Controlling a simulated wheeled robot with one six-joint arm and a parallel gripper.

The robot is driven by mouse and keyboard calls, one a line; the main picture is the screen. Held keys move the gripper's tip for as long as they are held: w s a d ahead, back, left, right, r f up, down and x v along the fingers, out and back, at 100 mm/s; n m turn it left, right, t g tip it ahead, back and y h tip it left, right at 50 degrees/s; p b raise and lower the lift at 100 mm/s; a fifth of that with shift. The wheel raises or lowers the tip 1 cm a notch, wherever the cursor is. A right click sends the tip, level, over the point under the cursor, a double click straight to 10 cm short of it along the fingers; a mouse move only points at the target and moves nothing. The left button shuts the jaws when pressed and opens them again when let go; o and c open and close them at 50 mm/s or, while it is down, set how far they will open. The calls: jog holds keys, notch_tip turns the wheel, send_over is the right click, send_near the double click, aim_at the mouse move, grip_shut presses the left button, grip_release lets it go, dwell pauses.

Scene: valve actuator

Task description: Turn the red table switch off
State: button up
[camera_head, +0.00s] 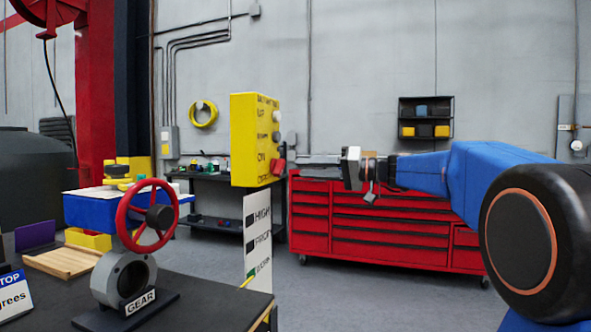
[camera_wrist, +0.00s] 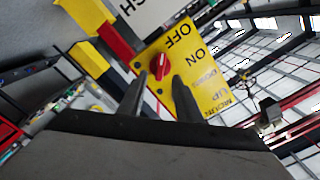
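The red table switch (camera_wrist: 160,66) is a round red knob with a pale mark, set on a yellow panel (camera_wrist: 203,98) with the words OFF and ON beside it in the wrist view. I cannot tell which word its mark points to. In the head view the red switch (camera_head: 278,166) sits low on the side of the yellow control box (camera_head: 243,140). My gripper (camera_head: 352,167) is to the right of the box, apart from it. In the wrist view my gripper (camera_wrist: 159,84) is open, its two dark fingers framing the switch with nothing between them.
A red handwheel valve (camera_head: 147,216) stands on the dark table (camera_head: 200,300) at left. A white label plate (camera_head: 257,235) hangs under the box. A red tool cabinet (camera_head: 390,225) stands behind. Open floor lies between cabinet and table.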

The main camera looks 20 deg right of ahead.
jog(key=v, duration=1.1)
jog(key=shift+s, duration=0.15)
jog(key=shift+d, duration=0.15)
jog(key=s+a+f+m+g+h, duration=0.1)
jog(key=s+a+f+g+h, duration=0.15)
jog(key=s+a+f, duration=0.6)
jog(key=s+a+f+m+g+h, duration=0.1)
jog(key=s+a+f+g+h, duration=0.3)
jog(key=f, duration=0.7)
jog(key=s+d+f+h, duration=0.2)
jog(key=s+f+h, duration=0.2)
jog(key=s+f, duration=0.6)
jog(key=s+d+f+h, duration=0.2)
jog(key=s+f+h, duration=0.2)
jog(key=s+f, duration=0.6)
notch_tip(320, 180, down, 2)
jog(key=shift+d+f+t, duration=0.1)
jog(key=shift+d+t, duration=0.25)
jog(key=shift+d, duration=0.05)
